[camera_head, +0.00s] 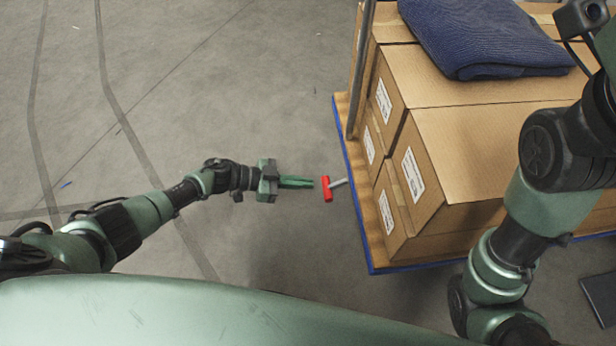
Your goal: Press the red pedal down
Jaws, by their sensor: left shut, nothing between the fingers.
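The red pedal (326,189) is a small red bar on a short grey lever, sticking out from the blue-edged side of a loaded cart (351,165). My left gripper (311,183) reaches in from the left, its green fingers shut and empty. In the picture its fingertips lie just left of the pedal. I cannot tell from this view whether they touch it or are above it. My right arm comes in at the right over the cart, and its gripper is out of the picture.
Several cardboard boxes (461,150) are stacked on the cart, with a folded blue cloth (484,36) on top. A metal post (361,70) stands at the cart's left corner. A dark flat object (603,298) lies at the lower right. The grey floor to the left is clear.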

